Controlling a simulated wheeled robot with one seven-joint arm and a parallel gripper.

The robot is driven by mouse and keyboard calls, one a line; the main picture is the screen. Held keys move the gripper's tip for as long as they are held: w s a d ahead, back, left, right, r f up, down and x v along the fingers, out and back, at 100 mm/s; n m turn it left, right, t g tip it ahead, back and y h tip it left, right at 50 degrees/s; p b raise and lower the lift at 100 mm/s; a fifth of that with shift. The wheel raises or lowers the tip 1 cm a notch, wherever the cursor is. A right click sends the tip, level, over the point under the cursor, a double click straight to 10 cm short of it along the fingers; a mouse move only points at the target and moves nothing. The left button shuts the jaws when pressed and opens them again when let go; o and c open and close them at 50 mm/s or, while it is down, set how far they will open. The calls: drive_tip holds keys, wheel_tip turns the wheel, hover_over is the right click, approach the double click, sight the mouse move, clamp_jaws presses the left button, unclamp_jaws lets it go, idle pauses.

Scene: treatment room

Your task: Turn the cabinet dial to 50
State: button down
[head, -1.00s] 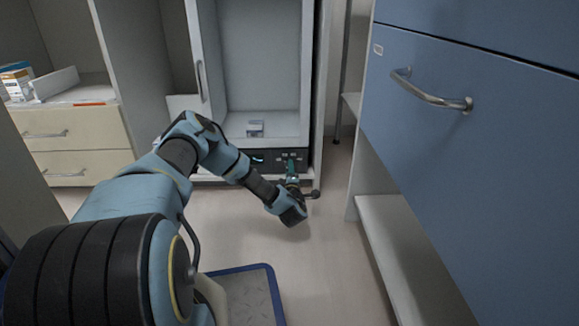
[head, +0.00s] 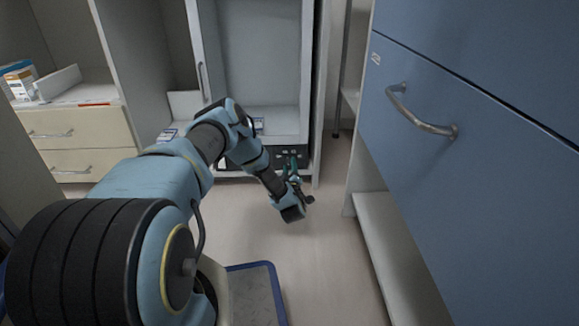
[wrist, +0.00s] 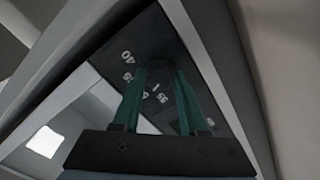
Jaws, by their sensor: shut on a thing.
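The cabinet dial (wrist: 159,76) is a dark round knob on the cabinet's dark control panel (wrist: 130,42). White markings ring it; I can read 40 and 25, and the rest are tilted or partly covered. My gripper (wrist: 161,88) has two green fingers, one on each side of the dial, shut on it. In the head view my gripper (head: 292,168) reaches the panel strip (head: 298,152) under the open cabinet (head: 262,75). The dial itself is hidden there, and I cannot tell its pointer's setting.
The cabinet door (head: 205,62) stands open on the left. A blue drawer unit with a metal handle (head: 420,110) fills the right side. Cream drawers (head: 62,150) stand at the left, with boxes (head: 22,82) above. The floor (head: 320,240) between is clear.

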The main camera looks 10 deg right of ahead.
drive_tip(key=shift+c, duration=2.2)
unclamp_jaws()
drive_tip(key=s+a+p, duration=0.2)
drive_tip(key=s+p, duration=0.3)
drive_tip(key=s, duration=0.5)
drive_tip(key=shift+s, duration=0.35)
